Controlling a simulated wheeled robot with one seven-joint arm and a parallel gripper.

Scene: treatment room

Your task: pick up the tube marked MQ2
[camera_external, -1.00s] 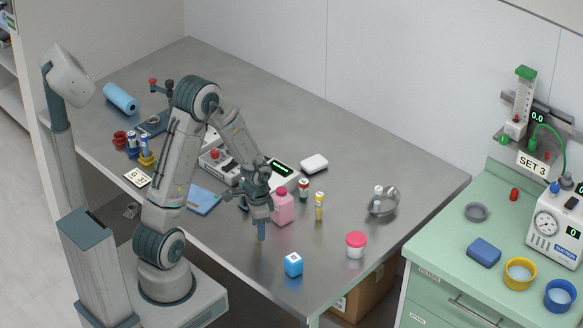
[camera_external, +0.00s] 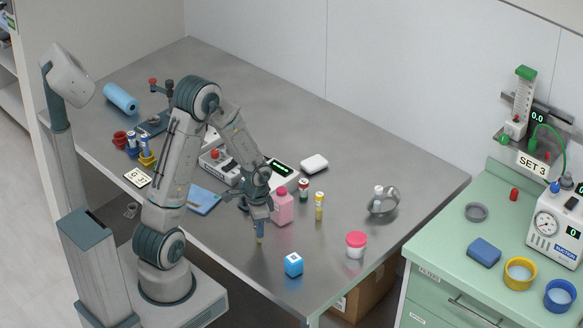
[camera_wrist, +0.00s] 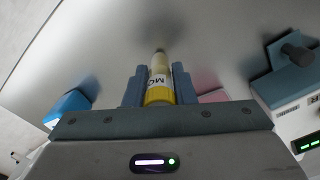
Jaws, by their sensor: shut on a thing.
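My gripper (camera_external: 259,227) points down over the front part of the steel table, and its blue fingers also show in the wrist view (camera_wrist: 159,88). It is shut on a tube (camera_wrist: 159,75) with a yellow end and a white label. The letters on the label are partly hidden; an M shows, followed by what may be a Q. In the external view only a small yellow bit of the tube (camera_external: 259,240) shows below the fingers. Whether it touches the table is unclear.
A pink bottle (camera_external: 283,207) stands close to the right of my gripper. A yellow tube (camera_external: 319,206), a red-capped vial (camera_external: 303,188) and a red-lidded jar (camera_external: 355,244) stand farther right. A blue pad (camera_external: 203,200) lies left.

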